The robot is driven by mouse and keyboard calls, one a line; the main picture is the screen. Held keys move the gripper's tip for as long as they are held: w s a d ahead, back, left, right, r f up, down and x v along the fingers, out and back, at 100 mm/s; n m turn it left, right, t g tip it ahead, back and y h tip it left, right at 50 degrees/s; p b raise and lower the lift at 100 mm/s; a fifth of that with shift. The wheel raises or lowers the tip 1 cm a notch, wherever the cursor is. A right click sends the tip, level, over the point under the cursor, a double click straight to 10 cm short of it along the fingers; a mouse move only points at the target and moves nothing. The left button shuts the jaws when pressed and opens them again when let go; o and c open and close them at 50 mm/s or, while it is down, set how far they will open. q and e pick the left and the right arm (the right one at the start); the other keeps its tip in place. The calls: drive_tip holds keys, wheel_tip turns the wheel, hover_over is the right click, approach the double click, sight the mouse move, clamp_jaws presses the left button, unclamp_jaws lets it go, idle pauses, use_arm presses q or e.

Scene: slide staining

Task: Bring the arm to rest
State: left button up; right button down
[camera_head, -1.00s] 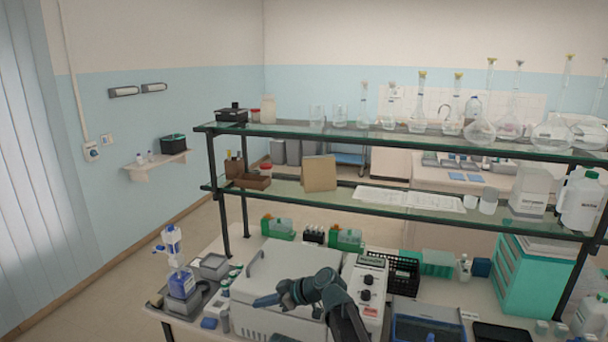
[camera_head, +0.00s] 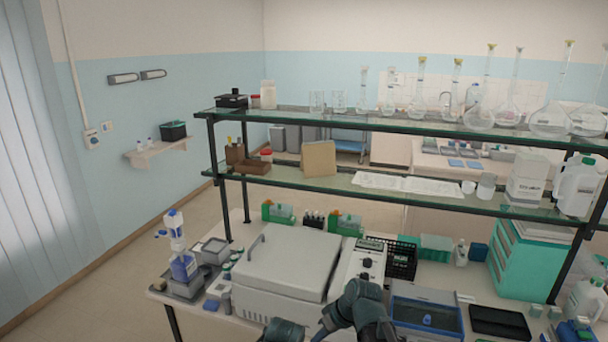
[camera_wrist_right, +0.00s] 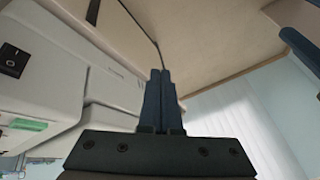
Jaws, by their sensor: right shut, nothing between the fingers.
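My right gripper (camera_wrist_right: 161,100) shows in the wrist view with its two dark blue fingers pressed together and nothing between them. It is near a white device (camera_wrist_right: 50,75) with a black switch, which fills the left of that view. In the head view, dark parts of my arm show at the bottom edge, in front of the white lidded device (camera_head: 285,265). The fingertips cannot be made out clearly there. My left gripper cannot be made out in either view.
A two-tier glass shelf (camera_head: 340,190) spans the bench, with flasks on top. A control panel (camera_head: 365,262), a black crate (camera_head: 402,258) and a blue-rimmed box (camera_head: 427,312) stand to the right. A blue-capped bottle (camera_head: 183,266) stands at the left.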

drive_tip(key=s+d+f+m+g+h, duration=0.1)
drive_tip(key=s+d+f+m+h, duration=0.1)
drive_tip(key=s+d+m+h, duration=0.7)
drive_tip(key=s+a+f+n+y+b, duration=0.1)
drive_tip(key=s+a+f+n+b, duration=0.2)
drive_tip(key=f+b, duration=0.2)
drive_tip(key=s+a+f+n+g+y+b, duration=0.1)
drive_tip(key=s+a+f+n+y+b, duration=0.1)
drive_tip(key=f+b, duration=0.4)
drive_tip(key=shift+s+a+f+n, duration=0.35)
drive_tip(key=shift+s+a+n, duration=0.15)
drive_tip(key=shift+s+a, duration=0.4)
